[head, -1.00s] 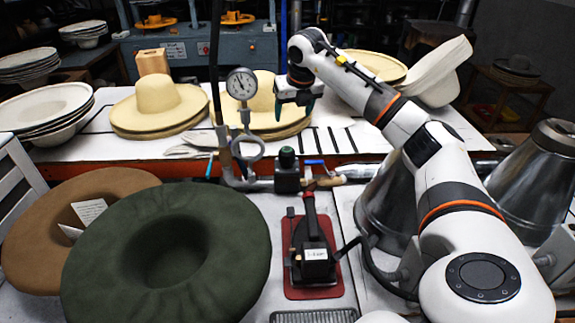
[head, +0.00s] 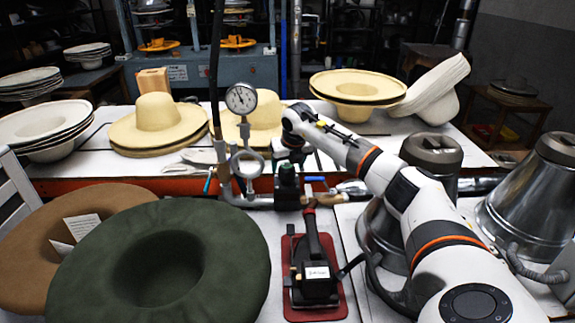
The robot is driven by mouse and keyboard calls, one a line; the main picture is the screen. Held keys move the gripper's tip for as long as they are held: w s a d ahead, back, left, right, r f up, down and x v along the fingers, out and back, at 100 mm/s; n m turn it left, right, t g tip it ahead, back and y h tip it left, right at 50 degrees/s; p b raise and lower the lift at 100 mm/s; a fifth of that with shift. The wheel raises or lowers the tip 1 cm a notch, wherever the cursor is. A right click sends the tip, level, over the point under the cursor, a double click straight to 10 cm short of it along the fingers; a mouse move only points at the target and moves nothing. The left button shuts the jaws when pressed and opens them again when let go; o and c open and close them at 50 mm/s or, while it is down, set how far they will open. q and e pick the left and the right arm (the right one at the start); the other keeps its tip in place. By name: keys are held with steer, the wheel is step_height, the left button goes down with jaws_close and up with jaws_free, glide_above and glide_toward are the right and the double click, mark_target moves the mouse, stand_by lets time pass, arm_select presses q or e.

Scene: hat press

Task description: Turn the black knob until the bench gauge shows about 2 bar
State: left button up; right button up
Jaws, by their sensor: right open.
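The bench gauge (head: 241,99) is a round white dial on a pipe stem. Its needle is too small to read surely. The dark knob (head: 287,179) stands upright on a valve block at the front edge of the back bench, right of the gauge. My right gripper (head: 290,157) points down just above the knob, its open fingers close to the knob's top. I cannot tell whether they touch it. The arm comes in from the right. My left gripper is out of view.
A small valve with a blue lever (head: 314,179) sits just right of the knob. Straw hats (head: 157,122) lie behind, felt hats (head: 160,262) in front left, metal cones (head: 530,200) right.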

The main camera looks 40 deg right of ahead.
steer(key=shift+w+f, duration=0.2)
steer(key=shift+f, duration=0.25)
steer(key=shift+d, duration=0.1)
steer(key=c, duration=1)
steer(key=n+y, duration=0.1)
steer(key=n, duration=0.3)
steer(key=shift+d+n+t+y, duration=0.1)
steer(key=shift+n+t+y, duration=0.2)
steer(key=shift+n+y, duration=0.1)
steer(key=o, duration=1)
steer(key=shift+r, duration=0.1)
